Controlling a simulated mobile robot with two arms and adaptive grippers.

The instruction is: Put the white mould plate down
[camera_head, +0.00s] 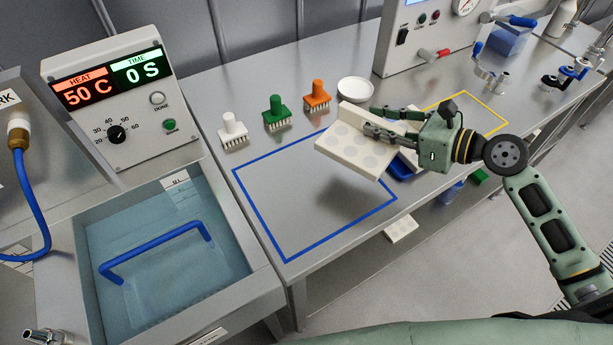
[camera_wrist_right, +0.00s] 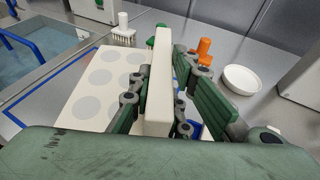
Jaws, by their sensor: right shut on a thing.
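The white mould plate (camera_head: 350,148) has round grey recesses and an upright edge wall. My right gripper (camera_head: 392,124) is shut on that wall and holds the plate, a little tilted, above the steel table over the right part of the blue outlined area (camera_head: 262,210). In the right wrist view the wall of the white mould plate (camera_wrist_right: 160,85) stands between the fingers of my right gripper (camera_wrist_right: 162,95), and its face with recesses lies to the left. A shadow shows on the table below the plate. My left gripper is not in view.
White (camera_head: 232,131), green (camera_head: 277,113) and orange (camera_head: 317,95) pronged stamps and a white bowl (camera_head: 356,90) stand behind the blue outline. A water bath (camera_head: 170,262) with a blue handle is at left. A yellow outline (camera_head: 478,103) is at right. Inside the blue outline is bare.

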